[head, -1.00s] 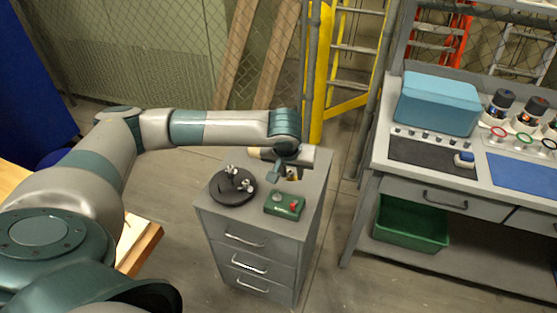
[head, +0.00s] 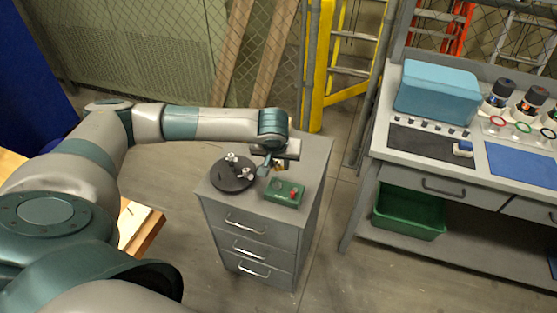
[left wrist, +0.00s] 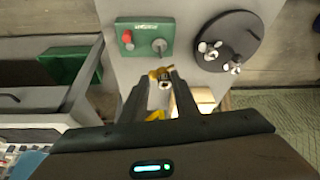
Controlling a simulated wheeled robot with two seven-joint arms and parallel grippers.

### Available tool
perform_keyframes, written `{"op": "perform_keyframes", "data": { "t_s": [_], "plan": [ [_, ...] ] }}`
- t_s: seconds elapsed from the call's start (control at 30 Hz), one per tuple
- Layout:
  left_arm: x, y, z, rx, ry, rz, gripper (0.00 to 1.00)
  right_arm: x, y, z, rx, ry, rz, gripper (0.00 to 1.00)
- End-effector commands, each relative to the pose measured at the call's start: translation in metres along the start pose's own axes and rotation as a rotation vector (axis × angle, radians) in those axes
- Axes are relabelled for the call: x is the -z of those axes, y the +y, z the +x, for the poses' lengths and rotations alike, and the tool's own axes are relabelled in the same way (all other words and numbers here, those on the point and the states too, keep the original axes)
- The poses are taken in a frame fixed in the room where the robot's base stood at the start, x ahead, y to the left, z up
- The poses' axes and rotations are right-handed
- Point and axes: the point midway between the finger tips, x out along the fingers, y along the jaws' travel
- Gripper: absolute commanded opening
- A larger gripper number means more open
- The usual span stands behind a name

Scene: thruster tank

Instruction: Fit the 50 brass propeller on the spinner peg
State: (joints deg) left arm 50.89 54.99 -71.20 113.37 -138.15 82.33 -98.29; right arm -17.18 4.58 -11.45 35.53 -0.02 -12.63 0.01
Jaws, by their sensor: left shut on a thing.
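My left gripper (head: 270,168) is shut on a small brass propeller (left wrist: 162,76), held between the fingertips above the cabinet top. The fingers (left wrist: 161,92) partly hide it in the left wrist view; in the head view it is only a small yellowish bit. A green box (head: 290,185) sits on the cabinet just beside the gripper. The box also shows in the left wrist view (left wrist: 140,30), with a red button (left wrist: 127,38) and a grey round part with a peg (left wrist: 159,46). The propeller appears apart from this peg. My right gripper is not in view.
A black round stand (head: 232,185) with silvery propellers (head: 245,174) stands left of the green box on the grey drawer cabinet (head: 315,155). A workbench (head: 400,175) with a blue case (head: 437,93) is at the right, across a gap of floor.

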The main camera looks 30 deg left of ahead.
Motion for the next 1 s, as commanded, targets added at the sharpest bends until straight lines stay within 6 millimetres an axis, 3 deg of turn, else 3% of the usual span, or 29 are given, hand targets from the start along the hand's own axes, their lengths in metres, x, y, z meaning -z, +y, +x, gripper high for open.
{"op": "perform_keyframes", "data": {
  "t_s": [0.3, 1.0],
  "plan": [
    [-0.008, 0.0, 0.019, 0.0, -0.001, -0.001, 0.0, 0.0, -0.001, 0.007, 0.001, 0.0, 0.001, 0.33],
    [-0.01, 0.0, 0.022, 0.0, 0.0, 0.0, 0.0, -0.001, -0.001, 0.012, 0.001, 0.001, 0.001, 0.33]
  ]
}}
